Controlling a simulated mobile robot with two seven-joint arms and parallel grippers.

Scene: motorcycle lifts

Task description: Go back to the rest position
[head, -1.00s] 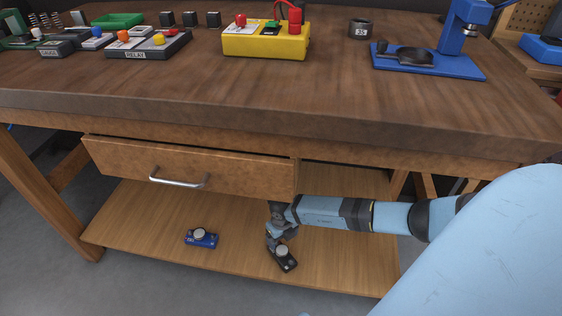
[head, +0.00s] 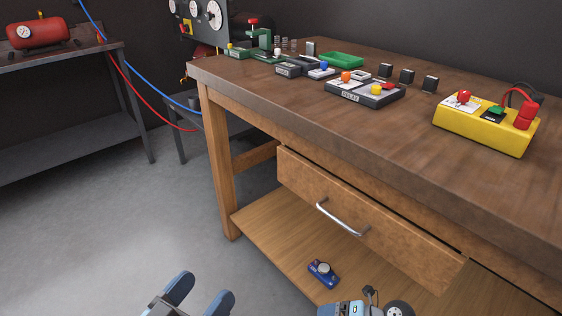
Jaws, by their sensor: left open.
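My left gripper (head: 206,287) shows at the bottom edge of the head view. Its two blue fingers are apart, with only grey floor between them. It is in front of the workbench, to the left of the lower shelf (head: 262,213), and touches nothing that I can see. The rest of that arm is cut off by the picture's bottom edge. My right gripper cannot be made out. Light blue and grey parts at the bottom edge over the shelf are cut off, and I cannot tell what they are.
The wooden workbench (head: 305,118) holds a relay box (head: 362,95), a yellow box (head: 487,127) and a green tray (head: 342,60). Its drawer (head: 300,180) sits under the top. A small blue device (head: 323,273) lies on the shelf. Grey floor (head: 120,220) is clear at left.

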